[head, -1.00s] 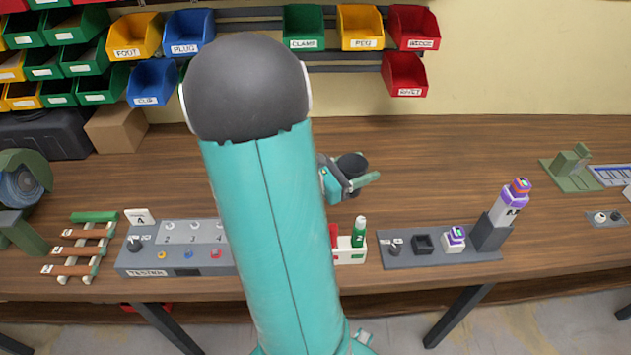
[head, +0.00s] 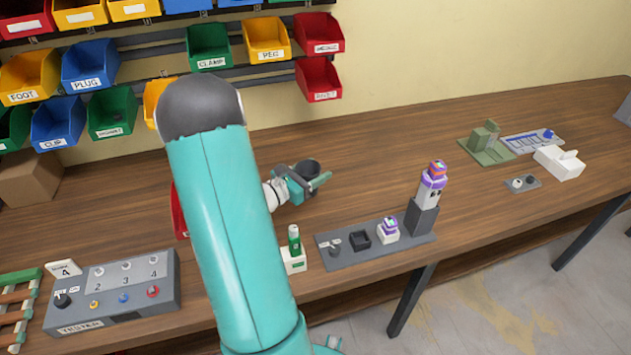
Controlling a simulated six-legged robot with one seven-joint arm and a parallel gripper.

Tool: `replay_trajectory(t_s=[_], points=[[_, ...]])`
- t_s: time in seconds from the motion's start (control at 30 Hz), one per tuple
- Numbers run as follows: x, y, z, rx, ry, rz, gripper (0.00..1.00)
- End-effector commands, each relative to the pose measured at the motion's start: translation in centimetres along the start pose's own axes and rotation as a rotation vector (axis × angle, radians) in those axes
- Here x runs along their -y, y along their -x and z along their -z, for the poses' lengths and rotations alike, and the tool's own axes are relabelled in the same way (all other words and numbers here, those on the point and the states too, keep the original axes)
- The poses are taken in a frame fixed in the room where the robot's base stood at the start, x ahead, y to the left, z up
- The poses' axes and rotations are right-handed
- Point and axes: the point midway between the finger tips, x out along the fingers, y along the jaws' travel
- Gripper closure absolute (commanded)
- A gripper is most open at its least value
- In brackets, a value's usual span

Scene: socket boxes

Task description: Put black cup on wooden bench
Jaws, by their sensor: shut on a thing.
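The black cup (head: 309,166) is upright in the head view, near the middle, with its dark open top showing. My gripper (head: 314,183) is shut on the cup, with a green finger along its near side. The wooden bench (head: 390,150) is a long brown worktop under and around the cup. I cannot tell whether the cup touches the bench or hangs just above it. My teal arm hides part of the bench at centre left.
A tester box (head: 112,290) is at left. Bins hang behind. Bare bench lies behind the grey tray and right of the cup.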

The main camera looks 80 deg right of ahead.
Motion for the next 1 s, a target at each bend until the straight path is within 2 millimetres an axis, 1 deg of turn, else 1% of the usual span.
replay_trajectory(t_s=[0.03, 0.1, 0.27, 0.33, 0.5, 0.9, 0.93, 1.0], points=[[-0.2, -0.6, 0.9, -0.001, 0.003, 0.003, 0.62], [-0.6, -1.2, 1.6, -0.001, 0.001, 0.003, 0.62], [-1.0, -1.9, 2.5, 0.0, -0.001, 0.002, 0.62], [-1.2, -2.3, 3.1, -0.001, 0.001, 0.002, 0.62], [-1.1, -2.2, 5.6, -0.002, 0.002, 0.001, 0.62], [-1.2, -2.1, 6.2, 0.0, 0.001, 0.001, 0.62], [-1.2, -2.1, 6.2, 0.0, 0.0, 0.001, 0.38], [-1.2, -2.1, 6.1, 0.0, 0.0, 0.001, 0.24]])
